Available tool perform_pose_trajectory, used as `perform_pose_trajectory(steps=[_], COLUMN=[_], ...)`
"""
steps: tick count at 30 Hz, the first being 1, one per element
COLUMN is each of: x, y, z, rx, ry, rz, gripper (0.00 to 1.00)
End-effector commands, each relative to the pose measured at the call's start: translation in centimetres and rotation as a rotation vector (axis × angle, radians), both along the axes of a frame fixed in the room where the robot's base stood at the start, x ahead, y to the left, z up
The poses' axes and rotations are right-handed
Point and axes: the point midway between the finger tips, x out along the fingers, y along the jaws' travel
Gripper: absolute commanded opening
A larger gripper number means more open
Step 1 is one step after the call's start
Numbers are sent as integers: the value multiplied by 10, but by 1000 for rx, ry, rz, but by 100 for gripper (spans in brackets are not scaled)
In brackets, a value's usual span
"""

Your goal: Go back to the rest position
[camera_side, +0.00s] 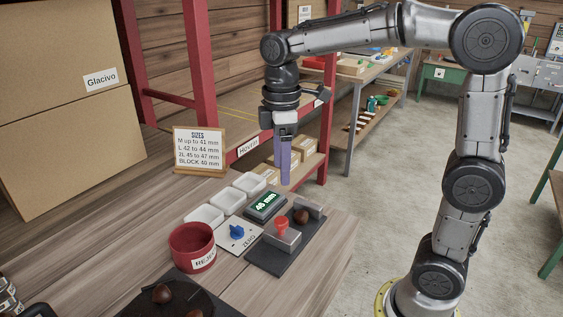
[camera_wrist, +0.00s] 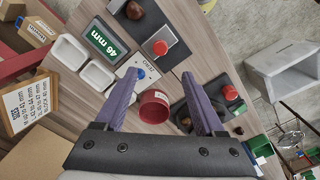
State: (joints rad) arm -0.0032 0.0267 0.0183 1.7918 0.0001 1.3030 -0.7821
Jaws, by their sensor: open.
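My gripper (camera_side: 285,182) hangs above the bench in the side view, purple fingers pointing down. In the wrist view my gripper (camera_wrist: 163,80) has its fingers apart with nothing held between them. A dark gauge plate (camera_side: 258,258) carries metal blocks, a red knob (camera_side: 281,225) and a brown chestnut (camera_side: 302,217). The chestnut also shows in the wrist view (camera_wrist: 134,10). The display (camera_side: 264,206) reads what looks like 46 mm. A blue knob (camera_side: 237,231) sits on the ZERO plate.
White trays (camera_side: 204,216) stand left of the display. The red REJECT cup (camera_side: 182,246) stands near the front. A dark dish (camera_side: 140,302) holds chestnuts. A sizes sign (camera_side: 199,149), a red rack (camera_side: 200,70) and large cartons (camera_side: 65,150) stand behind.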

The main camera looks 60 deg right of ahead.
Motion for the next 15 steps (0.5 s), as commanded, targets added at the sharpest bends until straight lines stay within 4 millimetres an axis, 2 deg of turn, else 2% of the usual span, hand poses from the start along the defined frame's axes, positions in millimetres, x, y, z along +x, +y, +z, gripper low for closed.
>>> perform_pose_trajectory(steps=[4, 8, 12, 15], x=[-1, -13, -53, -86], y=[0, 0, -1, -1], z=[3, 21, 38, 38], rx=[0, 1, 2, 11], ry=[-10, -66, -152, -223], rz=[0, -1, -23, -98], gripper=[71, 71, 71, 71])
